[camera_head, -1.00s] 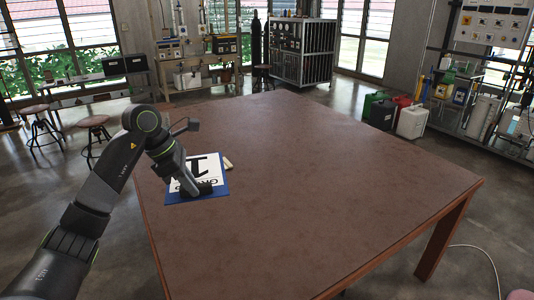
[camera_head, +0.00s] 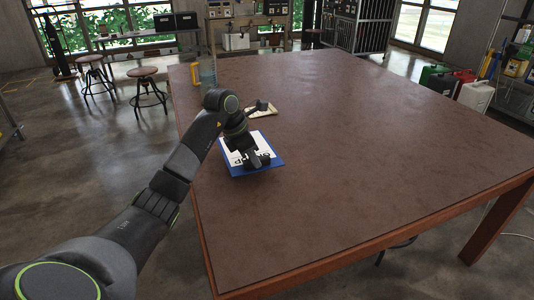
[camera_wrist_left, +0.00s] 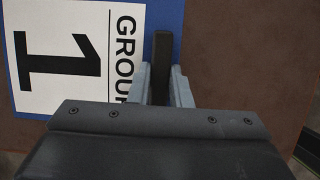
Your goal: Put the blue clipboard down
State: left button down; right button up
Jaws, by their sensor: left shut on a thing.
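The blue clipboard (camera_head: 231,157) is over the left part of the brown table (camera_head: 370,130), lying flat with its printed white sheet facing up. My left gripper (camera_head: 257,161) is at the clipboard's right side and covers part of it. In the left wrist view the sheet (camera_wrist_left: 65,55) shows a large "1" and part of the word "GROUP". There, the left gripper's fingers (camera_wrist_left: 162,88) are closed on a dark bar at the clipboard's edge. Whether the clipboard touches the tabletop is hard to tell. My right gripper is not seen.
A small tan object (camera_head: 262,112) lies just beyond the clipboard. A clear bottle (camera_head: 207,76) and an orange-yellow item (camera_head: 195,73) stand near the table's far left edge. Stools (camera_head: 146,89) are on the floor to the left. The table's middle and right are bare.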

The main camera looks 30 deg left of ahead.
aim_at(251, 168)
pick_arm(q)
jog(key=shift+f, duration=2.6)
jog(key=shift+f, duration=0.1)
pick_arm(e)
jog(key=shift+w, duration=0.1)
pick_arm(q)
jog(key=c, duration=1.3)
grip_release()
jog(key=shift+c, duration=0.2)
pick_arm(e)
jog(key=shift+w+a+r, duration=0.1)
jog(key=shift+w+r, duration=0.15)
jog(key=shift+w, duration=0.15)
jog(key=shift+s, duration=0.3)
pick_arm(q)
jog(key=shift+v, duration=1.15)
jog(key=v, duration=0.8)
jog(key=shift+r, duration=0.25)
jog(key=shift+s+a+r, duration=0.2)
jog(key=shift+s+r, duration=0.05)
jog(key=shift+r, duration=0.4)
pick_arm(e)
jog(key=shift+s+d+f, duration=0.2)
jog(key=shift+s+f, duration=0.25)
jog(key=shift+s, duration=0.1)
